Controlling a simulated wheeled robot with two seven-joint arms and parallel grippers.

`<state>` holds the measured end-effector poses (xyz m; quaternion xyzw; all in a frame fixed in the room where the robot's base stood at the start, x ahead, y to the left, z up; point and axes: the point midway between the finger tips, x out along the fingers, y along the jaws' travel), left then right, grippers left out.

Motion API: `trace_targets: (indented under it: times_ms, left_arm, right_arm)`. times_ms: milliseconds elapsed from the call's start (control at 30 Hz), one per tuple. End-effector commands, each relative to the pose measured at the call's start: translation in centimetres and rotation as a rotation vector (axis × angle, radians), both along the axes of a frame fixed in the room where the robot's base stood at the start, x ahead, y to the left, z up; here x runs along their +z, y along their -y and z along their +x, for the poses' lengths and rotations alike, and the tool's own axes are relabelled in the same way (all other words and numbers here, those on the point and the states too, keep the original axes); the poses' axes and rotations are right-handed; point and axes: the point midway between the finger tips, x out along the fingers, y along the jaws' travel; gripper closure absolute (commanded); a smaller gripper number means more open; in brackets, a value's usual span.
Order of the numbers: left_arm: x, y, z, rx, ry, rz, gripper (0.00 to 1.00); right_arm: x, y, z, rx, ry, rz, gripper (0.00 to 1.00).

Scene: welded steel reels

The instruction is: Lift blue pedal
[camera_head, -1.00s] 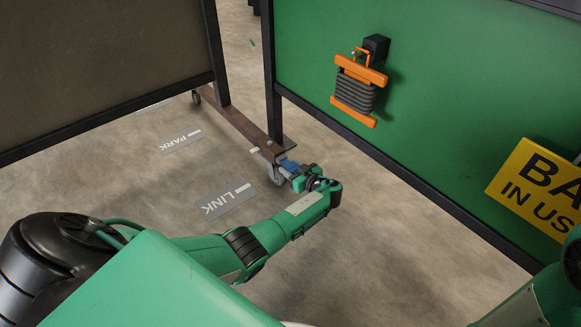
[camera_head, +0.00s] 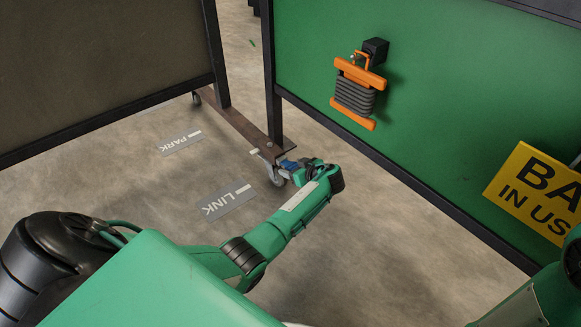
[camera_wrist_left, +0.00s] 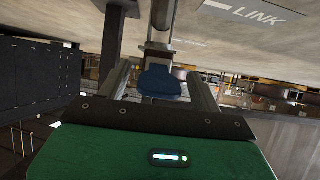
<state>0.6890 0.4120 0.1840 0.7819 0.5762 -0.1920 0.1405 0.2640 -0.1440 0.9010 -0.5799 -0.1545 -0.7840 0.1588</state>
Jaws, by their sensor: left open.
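The blue pedal (camera_head: 288,164) is a small blue piece at the caster end of the brown steel foot (camera_head: 245,130), low near the floor. In the left wrist view the blue pedal (camera_wrist_left: 160,82) shows between the two fingers, near the palm edge. My left gripper (camera_head: 296,168) is at the pedal, its fingers partly hidden by the wrist in the head view. In the left wrist view my left gripper (camera_wrist_left: 160,84) is open, one finger on each side of the pedal. Contact cannot be told. My right gripper is out of view; only part of that arm shows.
A caster wheel (camera_head: 277,178) stands beside the pedal. A green panel (camera_head: 440,110) with an orange cord reel (camera_head: 354,94) and a yellow sign (camera_head: 540,190) stands at the right. A dark panel (camera_head: 100,50) stands at the left. Floor labels LINK (camera_head: 229,200) and PARK (camera_head: 180,142) lie flat.

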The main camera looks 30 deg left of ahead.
Motion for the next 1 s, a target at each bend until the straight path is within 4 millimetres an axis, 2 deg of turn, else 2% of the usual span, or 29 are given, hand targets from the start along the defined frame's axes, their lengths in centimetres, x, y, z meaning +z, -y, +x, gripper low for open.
trace_targets:
  times_ms: [600,1000]
  left_arm:
    - [2.5,4.2,-1.3,-0.002,0.001,-0.001,0.35]
    - [2.5,4.6,-1.4,-0.001,0.0,0.0,0.35]
  right_arm:
    - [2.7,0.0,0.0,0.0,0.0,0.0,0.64]
    - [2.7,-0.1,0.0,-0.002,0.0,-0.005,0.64]
